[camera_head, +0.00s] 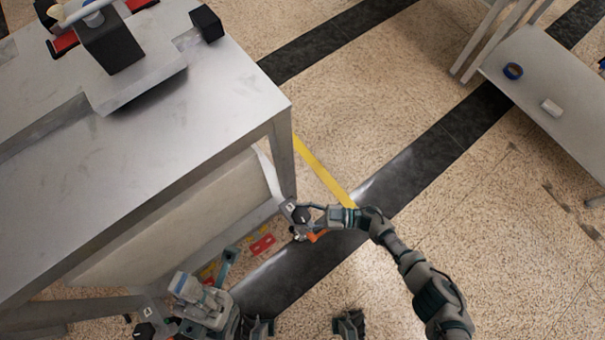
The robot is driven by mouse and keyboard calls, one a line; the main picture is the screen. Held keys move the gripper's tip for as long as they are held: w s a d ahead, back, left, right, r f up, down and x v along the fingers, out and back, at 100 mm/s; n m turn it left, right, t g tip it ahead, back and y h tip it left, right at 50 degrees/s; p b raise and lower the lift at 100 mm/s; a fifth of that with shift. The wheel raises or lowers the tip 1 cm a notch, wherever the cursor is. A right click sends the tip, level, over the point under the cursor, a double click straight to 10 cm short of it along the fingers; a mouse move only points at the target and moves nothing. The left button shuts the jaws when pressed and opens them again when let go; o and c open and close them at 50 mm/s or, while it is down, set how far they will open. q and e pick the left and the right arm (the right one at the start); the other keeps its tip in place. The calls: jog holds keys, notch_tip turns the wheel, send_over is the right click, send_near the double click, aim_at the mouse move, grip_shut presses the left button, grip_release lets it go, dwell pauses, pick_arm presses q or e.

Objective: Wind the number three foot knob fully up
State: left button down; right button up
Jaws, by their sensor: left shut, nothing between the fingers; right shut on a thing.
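A dark foot knob (301,215) sits at the table's near right leg, beside a small pale label plate (289,206) whose number is too small to read. My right gripper (309,214) reaches in from the right and is shut on this knob, partly hiding it. A second dark knob (144,330) with its own label plate (149,312) shows at the bottom left. My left gripper (183,288) is shut and empty, low beside the table, between the two knobs. Its fingertips are hard to make out.
A grey metal table (200,120) fills the left, with a black block (207,23) on top. Red pieces (262,244) lie on the floor near its edge. A yellow floor stripe (322,172) runs past the leg. A bench (545,75) stands at right; floor between is clear.

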jog(key=shift+w+d, duration=0.1)
jog(key=o, duration=1.2)
jog(key=shift+c, duration=0.2)
jog(key=d, duration=1.2)
jog(key=shift+s+f, duration=0.15)
jog(key=shift+s, duration=0.25)
